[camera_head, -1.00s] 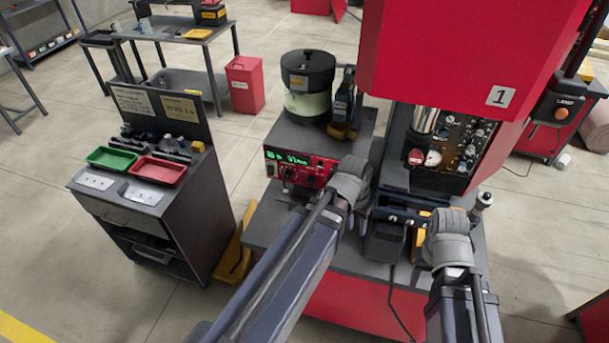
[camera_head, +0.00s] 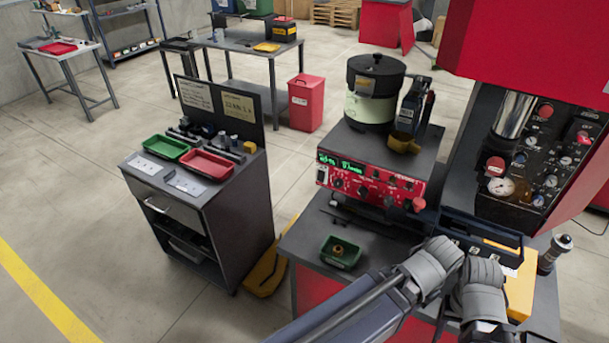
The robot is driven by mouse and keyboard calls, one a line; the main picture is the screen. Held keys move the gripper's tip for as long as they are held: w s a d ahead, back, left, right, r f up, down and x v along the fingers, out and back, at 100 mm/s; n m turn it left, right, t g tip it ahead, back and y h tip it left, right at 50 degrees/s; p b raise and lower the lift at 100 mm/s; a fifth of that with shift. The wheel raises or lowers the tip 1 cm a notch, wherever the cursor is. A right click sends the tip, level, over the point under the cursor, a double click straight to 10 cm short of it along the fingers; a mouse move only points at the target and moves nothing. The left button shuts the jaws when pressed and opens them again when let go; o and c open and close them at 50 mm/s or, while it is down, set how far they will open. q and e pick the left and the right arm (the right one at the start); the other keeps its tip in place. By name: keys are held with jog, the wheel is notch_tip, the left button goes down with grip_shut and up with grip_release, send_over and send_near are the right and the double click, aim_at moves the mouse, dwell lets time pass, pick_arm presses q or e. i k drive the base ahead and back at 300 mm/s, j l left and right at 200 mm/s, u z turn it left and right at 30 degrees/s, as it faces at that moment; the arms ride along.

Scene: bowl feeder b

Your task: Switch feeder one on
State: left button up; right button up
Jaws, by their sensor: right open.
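A small green tray (camera_head: 342,261) with a brass-coloured part sits on the bench, left of my grippers. A red press (camera_head: 537,35) with a gauge panel (camera_head: 541,158) stands right. A dark cart (camera_head: 226,221) with green and red trays stands left, with floor between.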

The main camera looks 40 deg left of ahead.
aim_at(321, 174)
jog(key=u, duration=1.4)
jog(key=i+l, duration=0.15)
jog(key=l, duration=0.15)
jog(key=i+l, duration=0.15)
jog(key=l, duration=0.2)
